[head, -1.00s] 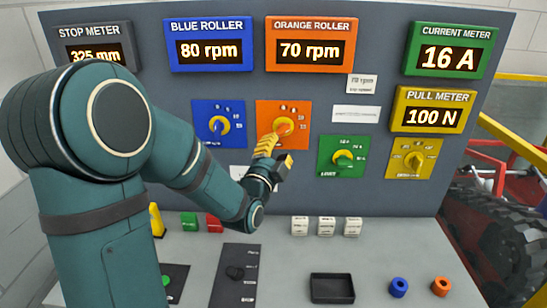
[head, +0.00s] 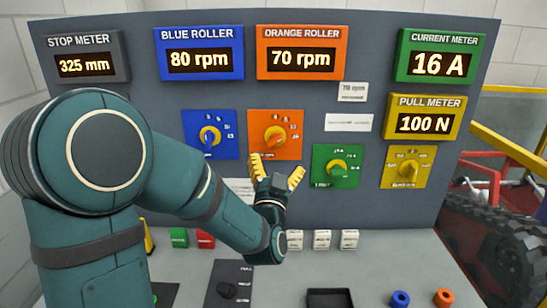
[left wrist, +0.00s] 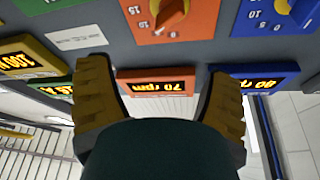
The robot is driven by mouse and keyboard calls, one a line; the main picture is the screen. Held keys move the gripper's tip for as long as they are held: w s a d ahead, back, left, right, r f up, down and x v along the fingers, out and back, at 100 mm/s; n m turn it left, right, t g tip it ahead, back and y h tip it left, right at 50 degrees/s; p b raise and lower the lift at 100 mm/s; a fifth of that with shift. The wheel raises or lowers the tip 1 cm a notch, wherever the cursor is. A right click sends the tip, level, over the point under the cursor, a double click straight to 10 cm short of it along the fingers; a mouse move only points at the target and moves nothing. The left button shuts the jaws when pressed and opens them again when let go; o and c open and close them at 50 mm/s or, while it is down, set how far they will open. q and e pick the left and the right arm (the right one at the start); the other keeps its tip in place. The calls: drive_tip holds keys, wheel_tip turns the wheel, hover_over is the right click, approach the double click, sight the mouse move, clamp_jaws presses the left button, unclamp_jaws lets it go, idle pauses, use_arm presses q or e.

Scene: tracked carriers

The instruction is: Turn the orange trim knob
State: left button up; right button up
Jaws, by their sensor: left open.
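The orange trim knob (head: 275,135) sits on a square orange dial plate on the upright panel, below the ORANGE ROLLER display (head: 301,58), which reads 70 rpm. My left gripper (head: 277,168) is open and empty, just below the orange plate and apart from the knob. Its yellow fingers are spread and point up. In the left wrist view, which is upside down, the knob (left wrist: 170,12) shows at the top edge, beyond the two open fingers (left wrist: 158,75). Its exact pointer setting is too small to read. My right gripper is not in view.
A blue knob (head: 210,136) is left of the orange one; green (head: 338,172) and yellow (head: 408,168) knobs are right. A small tag by the display (head: 352,91) appears to read 70 rpm. The desk below holds white blocks (head: 322,239) and a black tray (head: 329,298).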

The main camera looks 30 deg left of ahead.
sight(275, 139)
use_arm(q)
drive_tip(key=d+f+n+g+y+b, duration=0.35)
drive_tip(key=n+y, duration=0.25)
drive_tip(key=n, duration=0.9)
drive_tip(key=shift+g, duration=0.35)
drive_tip(key=x, duration=1.3)
drive_tip(key=shift+a+r, duration=0.25)
drive_tip(key=shift+a, duration=0.1)
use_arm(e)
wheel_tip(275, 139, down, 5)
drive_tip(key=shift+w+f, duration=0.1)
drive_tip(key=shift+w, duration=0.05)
